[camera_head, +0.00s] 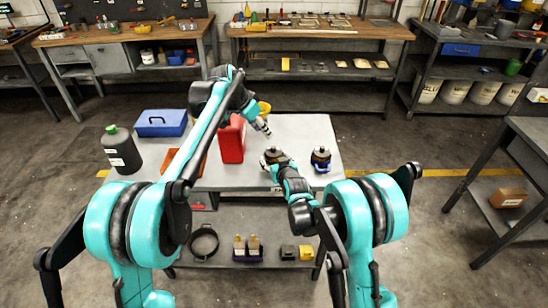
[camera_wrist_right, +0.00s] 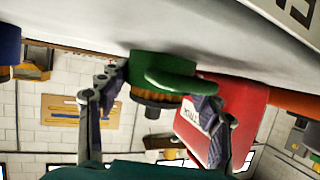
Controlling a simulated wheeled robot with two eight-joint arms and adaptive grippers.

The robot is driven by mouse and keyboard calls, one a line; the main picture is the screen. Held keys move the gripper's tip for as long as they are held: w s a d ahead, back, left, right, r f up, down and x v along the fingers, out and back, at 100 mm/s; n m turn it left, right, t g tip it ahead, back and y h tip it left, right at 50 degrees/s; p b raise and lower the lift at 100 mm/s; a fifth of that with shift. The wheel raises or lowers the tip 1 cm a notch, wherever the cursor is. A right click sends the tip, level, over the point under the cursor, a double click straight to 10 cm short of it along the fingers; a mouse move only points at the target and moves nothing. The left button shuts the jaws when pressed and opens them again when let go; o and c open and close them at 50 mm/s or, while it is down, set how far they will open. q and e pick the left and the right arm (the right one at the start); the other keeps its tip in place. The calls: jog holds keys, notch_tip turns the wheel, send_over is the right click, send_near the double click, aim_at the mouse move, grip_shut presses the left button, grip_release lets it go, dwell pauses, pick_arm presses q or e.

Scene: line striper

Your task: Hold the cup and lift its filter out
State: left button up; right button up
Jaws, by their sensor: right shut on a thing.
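The cup with its filter (camera_head: 274,155) stands near the right part of the grey table. In the right wrist view, which looks tilted over, the green cup (camera_wrist_right: 160,68) shows a brown band and a dark knob-like part (camera_wrist_right: 156,105), seemingly the filter in the cup. My right gripper (camera_head: 270,163) is shut on the green cup; its fingers (camera_wrist_right: 165,85) lie on either side of it in the wrist view. My left gripper (camera_head: 265,129) hangs above the table, behind and left of the cup and apart from it; its jaw opening is too small to judge.
A red jug (camera_head: 232,142) stands close left of the cup. A second cup, blue with a dark top (camera_head: 320,159), stands to its right. A blue case (camera_head: 161,123) and a dark bottle (camera_head: 121,149) stand at the table's left. The table's back right (camera_head: 305,128) is clear.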

aim_at(273, 147)
pick_arm(q)
jog(key=shift+w+d+f+m+g+y, duration=0.45)
jog(key=shift+f+m, duration=1.35)
jog(key=shift+m, duration=4.2)
jog(key=shift+w+d+f+m, duration=0.8)
jog(key=shift+f+m, duration=0.95)
jog(key=shift+m, duration=4.25)
jog(key=shift+w+d+f+m+g+y, duration=0.45)
jog(key=shift+f+m, duration=1.35)
jog(key=shift+m, duration=4.2)
jog(key=shift+w+d, duration=0.1)
jog(key=shift+w, duration=0.05)
grip_shut()
